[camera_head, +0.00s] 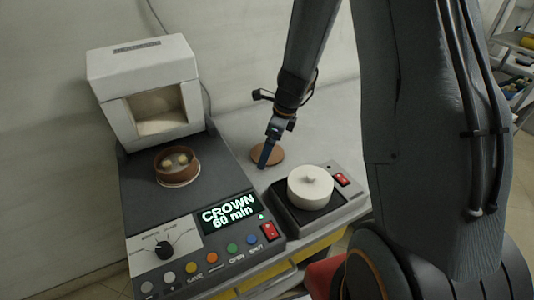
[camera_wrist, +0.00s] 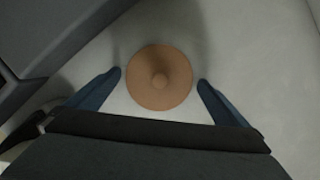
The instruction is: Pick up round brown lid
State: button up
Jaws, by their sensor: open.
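The round brown lid (camera_head: 268,153) lies flat on the light grey table, between the dark machine and the white pot. In the wrist view the lid (camera_wrist: 159,78) is a disc with a small round knob at its centre. My gripper (camera_head: 263,163) is above the lid and hides part of it in the head view. In the wrist view my gripper (camera_wrist: 160,82) is open, with one blue finger on each side of the lid. A gap shows between each finger and the lid's edge. The exact height above the lid is hard to tell.
The dark machine (camera_head: 140,200) with a lit display stands left, carrying a brown bowl (camera_head: 177,167) with yellowish pieces. A white oven box (camera_head: 150,85) is behind it. A white lidded pot (camera_head: 310,187) sits on a small dark heater (camera_head: 281,208) at right. Table (camera_head: 240,125) behind the lid is clear.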

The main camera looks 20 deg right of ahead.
jog(key=c, duration=1)
jog(key=shift+r, duration=0.1)
